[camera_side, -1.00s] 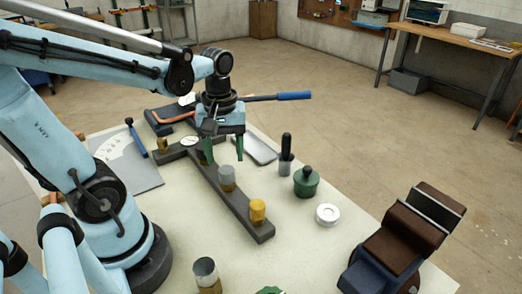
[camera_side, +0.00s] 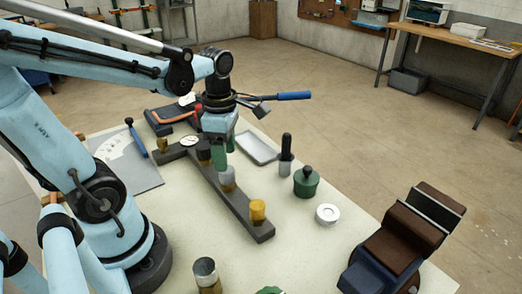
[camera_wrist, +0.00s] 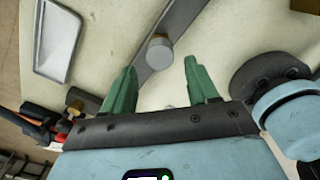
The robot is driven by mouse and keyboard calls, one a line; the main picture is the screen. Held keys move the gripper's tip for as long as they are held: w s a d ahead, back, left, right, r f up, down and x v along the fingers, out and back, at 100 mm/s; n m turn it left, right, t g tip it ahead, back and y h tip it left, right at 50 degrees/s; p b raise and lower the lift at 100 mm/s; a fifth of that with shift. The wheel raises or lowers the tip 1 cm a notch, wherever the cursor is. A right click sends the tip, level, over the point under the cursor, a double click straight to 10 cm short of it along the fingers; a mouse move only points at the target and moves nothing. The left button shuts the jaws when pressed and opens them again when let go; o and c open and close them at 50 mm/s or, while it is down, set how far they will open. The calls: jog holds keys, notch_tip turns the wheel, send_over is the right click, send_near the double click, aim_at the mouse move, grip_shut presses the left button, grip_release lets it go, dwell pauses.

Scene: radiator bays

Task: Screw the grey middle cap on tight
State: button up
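The grey middle cap (camera_side: 227,179) sits on the dark bar (camera_side: 243,217), between a dark brown cap (camera_side: 203,152) and a yellow cap (camera_side: 257,211). In the wrist view the grey cap (camera_wrist: 159,50) shows its round top in the gap between the fingertips. My gripper (camera_side: 223,160) has green fingers and is just above and behind the grey cap in the side view. In the wrist view my gripper (camera_wrist: 160,67) is open, with a finger on either side and nothing between them touching the cap. The cap's thread is hidden.
A round gauge (camera_side: 190,140) is at the bar's far end. A metal tray (camera_side: 257,147), a black-handled tool (camera_side: 286,153), a green lidded pot (camera_side: 306,182) and a white ring (camera_side: 327,214) stand to the right. A brown and blue block (camera_side: 395,245) is at front right.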

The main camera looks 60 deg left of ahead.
jog(key=n, duration=0.2)
jog(key=shift+n, duration=0.3)
jog(key=shift+f, duration=2.5)
